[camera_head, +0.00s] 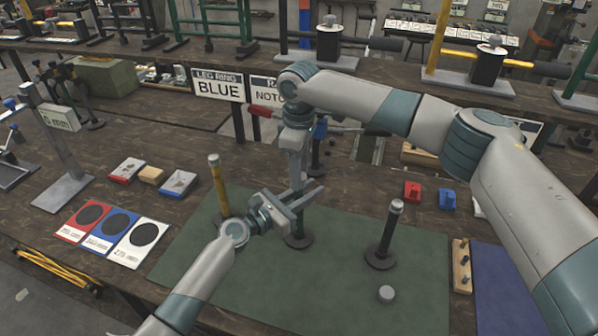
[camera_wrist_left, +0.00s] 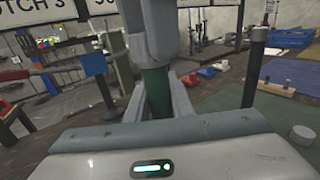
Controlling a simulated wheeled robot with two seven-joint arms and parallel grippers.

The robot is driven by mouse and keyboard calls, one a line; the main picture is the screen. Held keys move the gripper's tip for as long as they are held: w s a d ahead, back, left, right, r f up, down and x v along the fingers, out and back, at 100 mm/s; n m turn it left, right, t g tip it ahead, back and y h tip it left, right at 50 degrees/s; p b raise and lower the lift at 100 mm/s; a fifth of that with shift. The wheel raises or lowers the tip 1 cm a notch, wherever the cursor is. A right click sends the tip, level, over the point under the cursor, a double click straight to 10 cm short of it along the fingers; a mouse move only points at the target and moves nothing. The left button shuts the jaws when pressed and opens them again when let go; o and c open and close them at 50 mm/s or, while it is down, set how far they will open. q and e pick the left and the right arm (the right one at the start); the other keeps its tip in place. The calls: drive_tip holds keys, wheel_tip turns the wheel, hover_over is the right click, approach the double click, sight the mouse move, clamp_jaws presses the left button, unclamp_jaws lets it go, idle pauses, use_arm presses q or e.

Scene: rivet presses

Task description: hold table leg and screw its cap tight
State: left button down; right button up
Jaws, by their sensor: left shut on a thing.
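A green table leg (camera_wrist_left: 156,88) stands upright on a round dark foot (camera_head: 298,242) on the green mat (camera_head: 340,284). My left gripper (camera_head: 303,200) is shut around the leg from the side; its two fingers flank the leg in the left wrist view (camera_wrist_left: 156,102). My right gripper (camera_head: 296,172) points straight down over the top of the same leg. It covers the leg's upper end, so the cap there and the right fingertips' opening are hidden. A loose grey cap (camera_head: 386,293) lies on the mat, near the black leg (camera_head: 389,232). It also shows in the left wrist view (camera_wrist_left: 302,135).
A yellow leg (camera_head: 218,186) stands at the mat's left edge. Signs reading "LEG RING BLUE" (camera_head: 218,85) and "NOTCH" stand behind. Red, blue and white cards (camera_head: 109,232) lie left. A wooden block with pegs (camera_head: 461,266) and a blue mat (camera_head: 502,290) lie right.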

drive_tip(key=o, duration=1.2)
drive_tip(key=shift+r, duration=0.1)
wheel_tip(320, 180, up, 12)
drive_tip(key=shift+f, duration=0.1)
use_arm(q)
drive_tip(key=c, duration=1.5)
unclamp_jaws()
